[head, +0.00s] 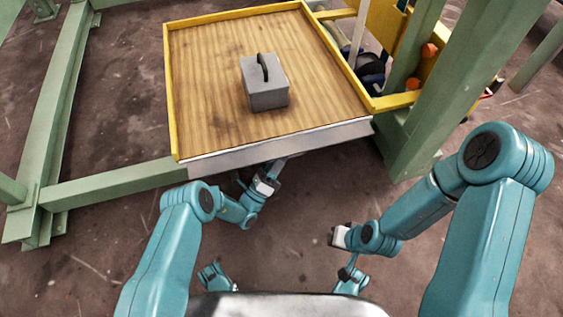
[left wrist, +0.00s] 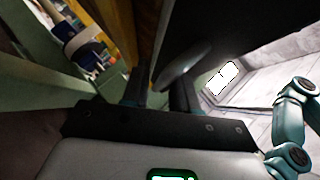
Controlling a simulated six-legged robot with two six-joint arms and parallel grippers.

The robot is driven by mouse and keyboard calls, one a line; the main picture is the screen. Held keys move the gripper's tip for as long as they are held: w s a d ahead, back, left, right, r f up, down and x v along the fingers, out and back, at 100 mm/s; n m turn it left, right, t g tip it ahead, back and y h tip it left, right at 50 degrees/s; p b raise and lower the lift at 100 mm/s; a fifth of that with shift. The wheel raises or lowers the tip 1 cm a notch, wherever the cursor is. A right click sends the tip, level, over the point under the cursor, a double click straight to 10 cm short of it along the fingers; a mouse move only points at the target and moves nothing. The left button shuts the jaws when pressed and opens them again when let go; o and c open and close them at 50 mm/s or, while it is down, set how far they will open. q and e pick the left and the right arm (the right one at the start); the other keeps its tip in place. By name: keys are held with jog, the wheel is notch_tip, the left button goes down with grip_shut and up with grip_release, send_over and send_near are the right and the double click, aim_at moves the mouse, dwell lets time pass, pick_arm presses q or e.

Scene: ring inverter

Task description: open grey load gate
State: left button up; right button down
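The grey load gate (head: 235,155) is a plain grey panel along the near edge of the yellow-framed wooden platform. It stands up along that edge. My left gripper (head: 274,170) is just below and in front of the gate, its tips partly hidden under the panel. In the left wrist view my left gripper (left wrist: 162,92) has its two dark fingers apart. A rounded grey bar (left wrist: 187,60) lies beside and partly between them; I cannot tell whether they touch it. My right gripper (head: 336,237) hangs over the floor, away from the gate, its fingers too small to read.
A grey block with a dark handle (head: 265,84) stands on the wooden platform (head: 210,70). A green post (head: 425,110) rises at the platform's right corner, and a green beam (head: 115,185) runs off to the left. The brown floor in front is clear.

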pick_arm(q)
jog(key=shift+s+d, duration=0.15)
jog(key=shift+d, duration=0.1)
dwell(0.6)
